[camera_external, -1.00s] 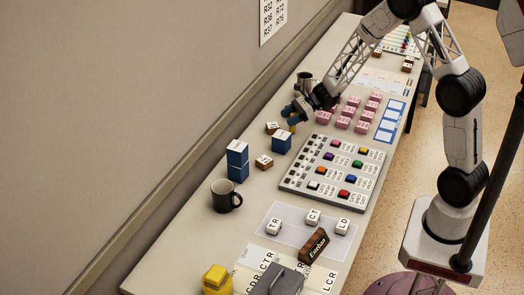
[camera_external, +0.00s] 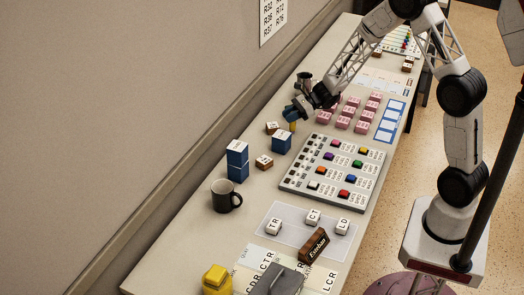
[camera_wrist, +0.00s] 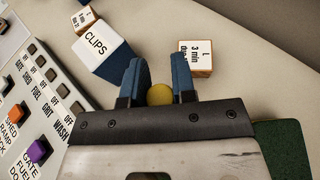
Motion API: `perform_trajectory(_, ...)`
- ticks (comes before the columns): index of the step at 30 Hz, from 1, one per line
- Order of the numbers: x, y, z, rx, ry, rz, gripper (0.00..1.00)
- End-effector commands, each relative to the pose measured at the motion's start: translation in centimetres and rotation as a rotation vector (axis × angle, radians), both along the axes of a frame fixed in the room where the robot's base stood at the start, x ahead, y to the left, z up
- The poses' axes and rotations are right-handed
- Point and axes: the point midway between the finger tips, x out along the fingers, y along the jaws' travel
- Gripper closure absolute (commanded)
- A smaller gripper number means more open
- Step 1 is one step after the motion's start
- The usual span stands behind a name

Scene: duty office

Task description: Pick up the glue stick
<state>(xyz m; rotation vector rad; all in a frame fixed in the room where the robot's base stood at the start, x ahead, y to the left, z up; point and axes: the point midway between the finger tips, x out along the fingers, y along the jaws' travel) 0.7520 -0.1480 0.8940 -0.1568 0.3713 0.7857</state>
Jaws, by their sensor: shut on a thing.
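The glue stick (camera_wrist: 160,95) shows in the wrist view as a round yellow end between the two blue fingers of my gripper (camera_wrist: 159,82). My gripper is shut on it, with a finger at each side. In the external view my gripper (camera_external: 293,113) is over the far part of the desk near the wall, and a small yellow part of the glue stick (camera_external: 292,127) shows just below the fingers. The rest of the glue stick is hidden, and I cannot tell whether it touches the desk.
A blue-and-white CLIPS box (camera_wrist: 103,48) stands close to the left finger. A small wooden-edged block (camera_wrist: 196,58) lies beside the right finger. A button panel (camera_external: 333,168) lies to the right in the external view.

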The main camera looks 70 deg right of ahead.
Motion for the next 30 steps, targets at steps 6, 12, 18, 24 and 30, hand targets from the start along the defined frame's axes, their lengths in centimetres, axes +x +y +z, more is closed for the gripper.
perform_trajectory(6, 0.0, 0.0, 1.9, -0.001, -0.002, 0.0, 0.98)
perform_trajectory(12, -1.6, 0.3, 3.1, 0.001, 0.001, -0.002, 0.98)
perform_trajectory(18, -4.7, 0.9, 3.4, 0.0, 0.0, -0.001, 0.98)
perform_trajectory(24, -8.2, 1.6, 3.7, 0.0, 0.0, -0.001, 0.98)
perform_trajectory(30, -11.3, 2.2, 4.0, 0.0, 0.0, -0.001, 0.98)
